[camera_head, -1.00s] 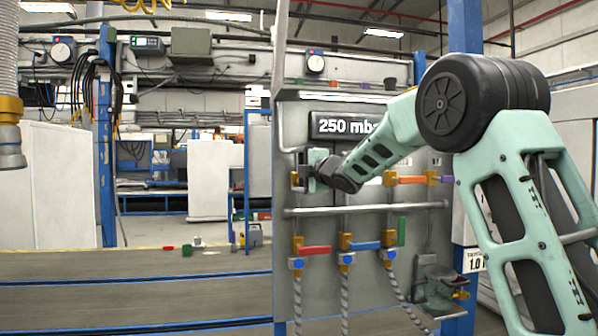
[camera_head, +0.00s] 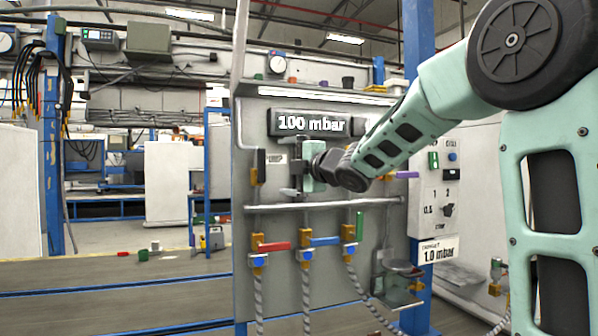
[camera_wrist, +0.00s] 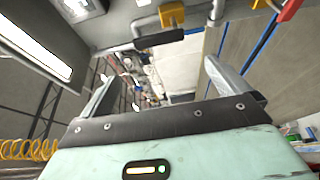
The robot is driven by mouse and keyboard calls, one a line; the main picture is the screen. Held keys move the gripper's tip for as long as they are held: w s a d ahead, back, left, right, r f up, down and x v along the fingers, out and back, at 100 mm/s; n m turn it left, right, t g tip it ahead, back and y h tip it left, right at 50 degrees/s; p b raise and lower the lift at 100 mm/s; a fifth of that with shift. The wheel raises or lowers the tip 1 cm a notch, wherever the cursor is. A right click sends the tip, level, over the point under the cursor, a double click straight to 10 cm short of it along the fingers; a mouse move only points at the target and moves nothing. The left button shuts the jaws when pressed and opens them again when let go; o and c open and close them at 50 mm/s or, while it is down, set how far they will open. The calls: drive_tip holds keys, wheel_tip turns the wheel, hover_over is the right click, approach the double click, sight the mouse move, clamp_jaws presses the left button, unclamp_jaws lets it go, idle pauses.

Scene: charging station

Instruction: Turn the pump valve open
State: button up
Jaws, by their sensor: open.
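The pump valve (camera_head: 261,167) sits on the left of the grey panel (camera_head: 245,226), beside a small PUMP label. Its black handle stands upright, in line with the pipe, above a yellow body. My gripper (camera_head: 285,175) is just right of this handle, apart from it, its fingers spread and empty. In the wrist view, my gripper's fingers (camera_wrist: 168,92) are wide apart with nothing between them. A black handle (camera_wrist: 158,40) on a pipe lies beyond them, near the top. The display (camera_head: 309,123) reads 100 mbar. The orange handle seen earlier is hidden behind my arm.
Below the horizontal pipe (camera_head: 322,204) are valves with red (camera_head: 273,246), blue (camera_head: 322,241) and green (camera_head: 360,226) handles, with hoses hanging down. A purple handle (camera_head: 406,175) is at right. A sign (camera_head: 438,250) reads 1.0 mbar.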

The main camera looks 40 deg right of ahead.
drive_tip(key=shift+s+d, duration=0.2)
drive_tip(key=shift+s, duration=1.8)
drive_tip(key=s+a+f+m+g+p, duration=0.35)
drive_tip(key=a+f, duration=0.35)
drive_tip(key=a, duration=0.3)
drive_tip(key=s+a+f+m+g+p, duration=0.3)
drive_tip(key=a+f+m+g, duration=0.3)
drive_tip(key=a, duration=0.4)
drive_tip(key=s+a+f+m+g+p, duration=0.1)
drive_tip(key=s+a+f+g, duration=0.3)
drive_tip(key=s, duration=0.9)
drive_tip(key=s+a+f+m+g+h+p, duration=0.1)
drive_tip(key=s+a+f+g, duration=0.3)
drive_tip(key=s, duration=1)
wheel_tip(320, 180, down, 3)
drive_tip(key=shift+s+a+r+p, duration=0.15)
drive_tip(key=shift+a+r+p, duration=0.05)
drive_tip(key=shift+p, duration=0.7)
